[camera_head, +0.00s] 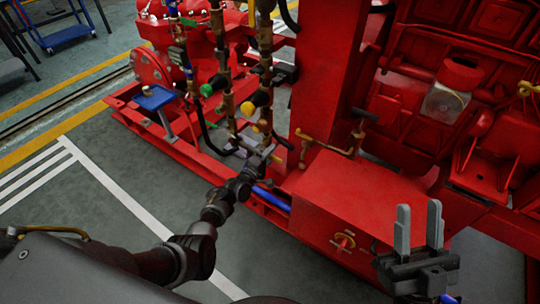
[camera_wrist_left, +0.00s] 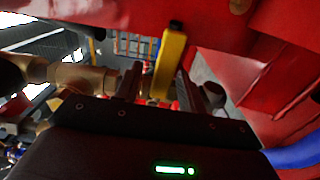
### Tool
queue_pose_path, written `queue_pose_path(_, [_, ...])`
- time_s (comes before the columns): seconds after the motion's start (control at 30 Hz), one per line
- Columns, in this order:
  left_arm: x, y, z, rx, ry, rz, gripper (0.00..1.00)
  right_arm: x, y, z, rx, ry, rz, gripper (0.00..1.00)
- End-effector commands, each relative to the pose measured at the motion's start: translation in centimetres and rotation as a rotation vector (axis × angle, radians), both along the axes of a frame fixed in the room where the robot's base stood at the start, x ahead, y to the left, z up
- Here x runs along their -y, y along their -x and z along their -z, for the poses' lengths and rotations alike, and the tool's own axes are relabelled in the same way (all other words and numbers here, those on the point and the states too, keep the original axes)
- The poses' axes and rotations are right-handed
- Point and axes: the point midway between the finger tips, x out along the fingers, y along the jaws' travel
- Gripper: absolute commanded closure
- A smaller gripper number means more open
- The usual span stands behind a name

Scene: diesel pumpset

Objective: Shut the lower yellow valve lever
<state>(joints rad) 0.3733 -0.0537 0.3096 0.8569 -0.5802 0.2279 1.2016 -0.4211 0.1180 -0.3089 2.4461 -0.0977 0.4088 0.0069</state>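A yellow lever (camera_wrist_left: 171,62) with a dark tip stands in the middle of the left wrist view. Its lower part shows between the two fingers of my left gripper (camera_wrist_left: 157,88). A gap shows between the fingers, and I cannot tell whether either touches the lever. In the head view my left gripper (camera_head: 265,158) is low beside the brass pipework, near the red base frame; the lever is hard to make out there. My right gripper (camera_head: 418,228) is open and empty at lower right, with both fingers pointing up.
Vertical brass pipes (camera_head: 229,105) with green and yellow caps rise just behind my left gripper. A red box (camera_head: 345,200) and red engine block (camera_head: 425,85) fill the right side. A blue pipe (camera_head: 271,198) runs below. Open floor (camera_head: 95,225) lies at left.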

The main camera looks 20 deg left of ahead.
Motion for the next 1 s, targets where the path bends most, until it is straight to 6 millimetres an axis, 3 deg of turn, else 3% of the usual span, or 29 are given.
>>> queue_pose_path(0.37, [-0.3, 0.6, -0.1, -0.002, -0.002, -0.002, 0.60, -0.2, -0.2, -0.1, -0.024, 0.013, -0.004, 0.64])
queue_pose_path(0.57, [-1.1, 3.2, -0.2, -0.003, -0.002, -0.002, 0.60, -2.0, -1.1, 1.1, -0.198, 0.105, -0.039, 0.64])
queue_pose_path(0.8, [-2.4, 7.6, -0.2, -0.003, -0.002, -0.002, 0.60, -4.1, -1.4, 3.9, -0.437, 0.242, -0.085, 0.64])
queue_pose_path(1.0, [-3.1, 9.7, -0.1, -0.002, -0.002, -0.002, 0.60, -4.0, -2.0, 6.1, -0.571, 0.307, -0.070, 0.64])
